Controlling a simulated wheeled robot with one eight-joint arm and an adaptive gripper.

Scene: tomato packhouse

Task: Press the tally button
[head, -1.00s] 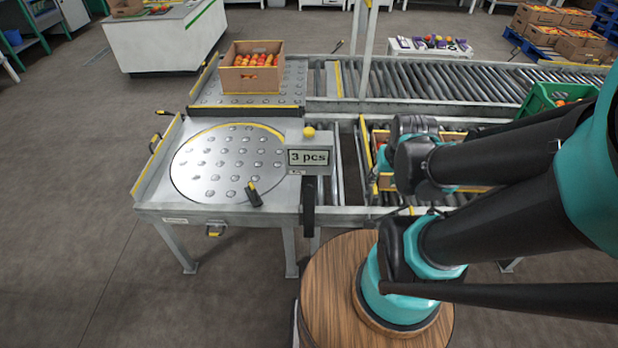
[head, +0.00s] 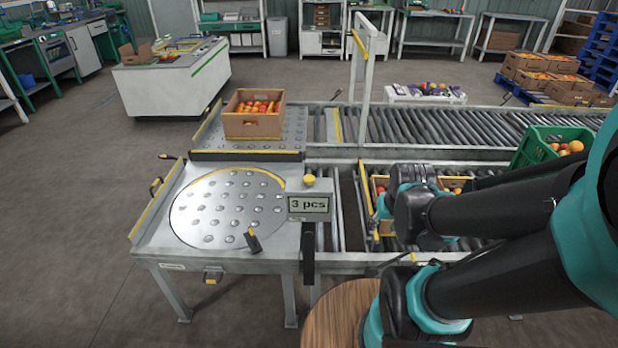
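The tally display (head: 310,206) is a grey box reading "3 pcs" at the right edge of the ball-top table. A round yellow button (head: 309,180) sits on top of it, which looks like the tally button. Nothing touches the button or covers it. My teal and black arm comes in from the right, and its nearest visible links are to the right of the display. I cannot make out my gripper's fingers in this view.
The ball-top table (head: 170,245) has a round turntable plate (head: 228,208) and a black-and-yellow handle (head: 253,240). Behind it is a cardboard box of tomatoes (head: 252,125). Roller conveyors (head: 430,126) run right, with a green crate (head: 540,150) there. Floor at left is clear.

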